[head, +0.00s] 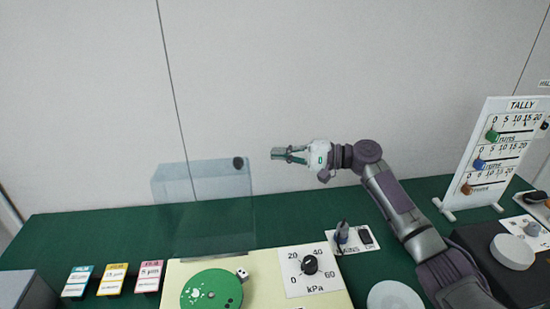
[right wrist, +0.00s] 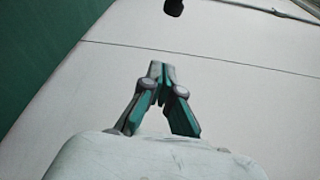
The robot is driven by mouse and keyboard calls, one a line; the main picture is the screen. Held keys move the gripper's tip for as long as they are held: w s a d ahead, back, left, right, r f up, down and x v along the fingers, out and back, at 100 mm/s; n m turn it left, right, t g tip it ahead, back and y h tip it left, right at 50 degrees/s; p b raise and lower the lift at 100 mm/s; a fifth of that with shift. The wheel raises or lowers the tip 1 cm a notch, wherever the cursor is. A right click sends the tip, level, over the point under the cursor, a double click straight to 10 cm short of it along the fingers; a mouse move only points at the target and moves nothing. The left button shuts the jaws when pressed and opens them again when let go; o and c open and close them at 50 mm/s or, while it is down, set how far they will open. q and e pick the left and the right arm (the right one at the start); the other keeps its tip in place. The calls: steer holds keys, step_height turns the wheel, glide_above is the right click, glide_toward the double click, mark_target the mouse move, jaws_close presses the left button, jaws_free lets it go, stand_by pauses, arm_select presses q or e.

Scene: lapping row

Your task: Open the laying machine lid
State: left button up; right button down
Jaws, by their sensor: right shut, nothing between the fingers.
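The lid is a clear, faintly blue panel (head: 200,215) that stands up behind the cream machine base (head: 262,298), with its upper edge against the wall backdrop. A dark round knob (head: 238,163) sits near its upper right corner. The knob also shows at the top edge of the right wrist view (right wrist: 173,6). A green disc (head: 205,292) on the base lies uncovered in front of the panel. My right gripper (head: 274,154) is shut and empty, a little to the right of the knob and apart from it in the picture. My left gripper is out of view.
A kPa dial (head: 310,265) and a mains switch plate (head: 349,239) are right of the disc. A white tally board (head: 510,125) stands at the far right. Several coloured label cards (head: 113,279) are on the left. The green table (head: 90,235) is clear behind them.

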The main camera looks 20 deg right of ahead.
steer(key=a+p, duration=0.3)
steer(key=a, duration=0.4)
steer(key=shift+w+a, duration=0.15)
steer(key=shift+a, duration=0.2)
